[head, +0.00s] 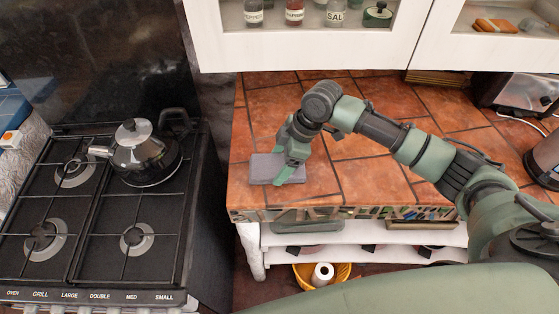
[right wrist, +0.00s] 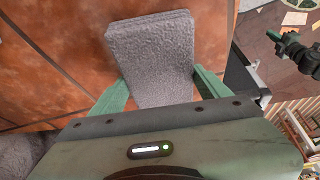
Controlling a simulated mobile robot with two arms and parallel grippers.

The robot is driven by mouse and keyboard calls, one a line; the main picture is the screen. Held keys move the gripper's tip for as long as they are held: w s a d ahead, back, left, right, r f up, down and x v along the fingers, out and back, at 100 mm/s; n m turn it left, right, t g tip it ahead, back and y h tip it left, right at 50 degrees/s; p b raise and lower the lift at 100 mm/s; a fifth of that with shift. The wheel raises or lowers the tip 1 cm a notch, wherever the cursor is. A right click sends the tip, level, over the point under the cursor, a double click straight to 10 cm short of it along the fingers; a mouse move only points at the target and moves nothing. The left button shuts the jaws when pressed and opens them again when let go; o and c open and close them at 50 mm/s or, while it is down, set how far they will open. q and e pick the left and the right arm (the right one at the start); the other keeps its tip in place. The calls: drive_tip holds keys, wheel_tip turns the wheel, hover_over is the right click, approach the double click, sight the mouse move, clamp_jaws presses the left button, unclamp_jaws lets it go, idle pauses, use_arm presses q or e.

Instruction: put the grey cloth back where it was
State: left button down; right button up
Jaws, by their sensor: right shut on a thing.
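The grey cloth (head: 262,170) is a folded, flat block at the left front part of the tiled counter (head: 365,187). My right gripper (head: 292,158) is shut on it, coming from above. In the right wrist view the cloth (right wrist: 152,55) lies between the two green fingers of the right gripper (right wrist: 158,92), with orange tiles behind it. I cannot tell whether its underside touches the counter. A green and black part, likely my left arm's end (right wrist: 294,48), shows at the right wrist view's upper right; its jaws are unclear.
A black stove (head: 107,225) with a kettle (head: 143,155) stands left of the counter. Wall cabinets with jars (head: 294,12) hang above. A toaster (head: 520,92) is at the back right. Shelves below hold a yellow basket (head: 340,273). The counter's middle tiles are clear.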

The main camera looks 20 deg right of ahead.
drive_tip(key=o, duration=1.2)
drive_tip(key=shift+f, duration=0.1)
drive_tip(key=b+v, duration=0.2)
drive_tip(key=v, duration=1)
